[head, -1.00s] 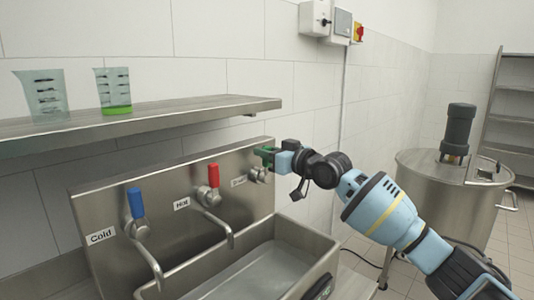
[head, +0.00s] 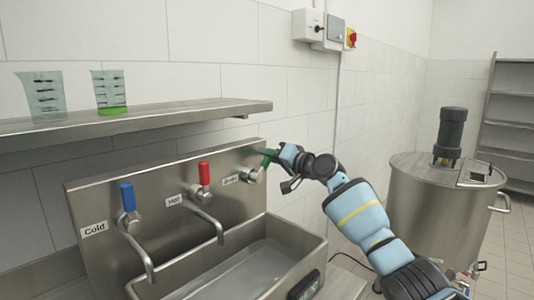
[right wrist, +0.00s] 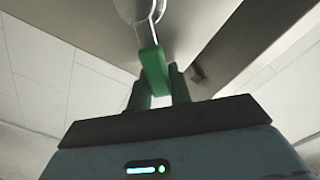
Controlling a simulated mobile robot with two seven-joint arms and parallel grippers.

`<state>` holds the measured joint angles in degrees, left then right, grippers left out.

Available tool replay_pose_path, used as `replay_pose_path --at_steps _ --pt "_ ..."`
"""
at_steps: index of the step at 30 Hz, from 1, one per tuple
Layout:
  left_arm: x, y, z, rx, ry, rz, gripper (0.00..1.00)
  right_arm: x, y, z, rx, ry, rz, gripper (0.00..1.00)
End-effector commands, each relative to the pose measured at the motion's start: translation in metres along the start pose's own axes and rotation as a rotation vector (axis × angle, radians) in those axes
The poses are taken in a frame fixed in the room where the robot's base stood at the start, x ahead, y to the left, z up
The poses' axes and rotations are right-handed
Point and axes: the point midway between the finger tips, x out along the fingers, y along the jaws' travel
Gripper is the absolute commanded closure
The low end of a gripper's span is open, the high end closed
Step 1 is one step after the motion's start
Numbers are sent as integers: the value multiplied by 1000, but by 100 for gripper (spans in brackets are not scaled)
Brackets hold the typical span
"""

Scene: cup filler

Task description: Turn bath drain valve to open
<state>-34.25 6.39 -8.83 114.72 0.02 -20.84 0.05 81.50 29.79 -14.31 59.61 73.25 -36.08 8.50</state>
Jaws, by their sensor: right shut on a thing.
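The drain valve is a round silver fitting (head: 247,175) on the right end of the steel back panel, beside a small label that seems to read Drain. Its green handle (head: 266,160) points up and to the right. My right gripper (head: 273,155) is at the handle and shut on it. In the right wrist view the green handle (right wrist: 152,72) runs from the silver stem (right wrist: 143,12) down between the two dark green fingers of my right gripper (right wrist: 160,88). My left gripper is not in view.
A blue cold tap (head: 128,197) and a red hot tap (head: 204,174) stand left of the valve, above the steel basin (head: 295,232). A shelf (head: 180,114) with two beakers hangs above. A steel tank (head: 425,205) stands at right.

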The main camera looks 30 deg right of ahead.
Motion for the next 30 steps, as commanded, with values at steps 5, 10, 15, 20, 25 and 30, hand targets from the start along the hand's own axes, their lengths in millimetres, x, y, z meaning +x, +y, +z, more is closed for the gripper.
replay_pose_path --at_steps 5,10,15,20,25,30 --pt "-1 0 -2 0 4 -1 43 1 13 3 171 -4 1 100" --pt "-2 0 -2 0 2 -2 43 1 25 6 332 -4 1 100" --pt "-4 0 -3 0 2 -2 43 0 35 10 482 -4 2 100" --pt "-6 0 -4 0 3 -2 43 0 43 15 602 -4 2 100" --pt "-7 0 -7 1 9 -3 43 0 49 19 699 -3 2 100" --pt "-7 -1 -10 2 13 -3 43 0 53 23 761 -3 3 100"
